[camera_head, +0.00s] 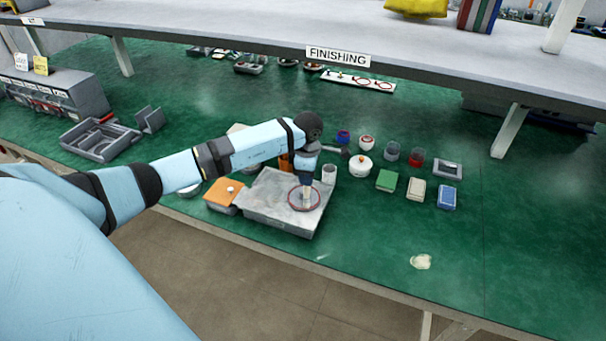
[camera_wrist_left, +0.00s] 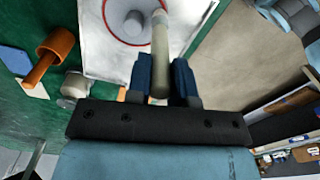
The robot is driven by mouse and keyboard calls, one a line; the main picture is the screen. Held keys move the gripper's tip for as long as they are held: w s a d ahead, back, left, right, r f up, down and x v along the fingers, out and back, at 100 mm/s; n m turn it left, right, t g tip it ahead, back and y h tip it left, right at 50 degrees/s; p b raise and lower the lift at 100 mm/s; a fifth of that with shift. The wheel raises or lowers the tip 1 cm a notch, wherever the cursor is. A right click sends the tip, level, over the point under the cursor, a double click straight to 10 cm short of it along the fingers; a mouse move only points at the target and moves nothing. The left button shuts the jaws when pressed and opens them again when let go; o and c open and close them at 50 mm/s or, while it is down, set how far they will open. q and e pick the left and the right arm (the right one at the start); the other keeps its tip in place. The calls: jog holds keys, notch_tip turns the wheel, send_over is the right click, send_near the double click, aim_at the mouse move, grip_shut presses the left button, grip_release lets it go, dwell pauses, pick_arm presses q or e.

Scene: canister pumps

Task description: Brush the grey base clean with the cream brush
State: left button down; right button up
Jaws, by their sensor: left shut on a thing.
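The grey base (camera_head: 268,200) is a flat, pale block near the front edge of the green bench, with smudged marks on its top. It also shows in the left wrist view (camera_wrist_left: 97,52), with a red ring around a grey round post on it. My left gripper (camera_head: 307,182) points down over the base's right part. In the left wrist view its blue fingers (camera_wrist_left: 160,78) are shut on the cream brush (camera_wrist_left: 159,42), seen as a cream handle. The brush's far end is over the base near the ring; I cannot tell whether it touches. My right gripper is not in view.
An orange-topped box (camera_head: 222,193) stands left of the base. A white lidded pot (camera_head: 361,165), a green box (camera_head: 386,181), a cream box (camera_head: 416,189) and a blue box (camera_head: 447,197) stand to the right. A shelf (camera_head: 250,25) overhangs the back.

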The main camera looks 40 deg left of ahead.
pick_arm(q)
jog(key=shift+a+b, duration=0.1)
jog(key=shift+b, duration=1)
jog(key=a+b, duration=0.1)
jog(key=a, duration=0.1)
jog(key=s+a+b, duration=0.1)
jog(key=a, duration=0.1)
jog(key=shift+s, duration=0.15)
dwell(2.9)
jog(key=shift+r, duration=0.1)
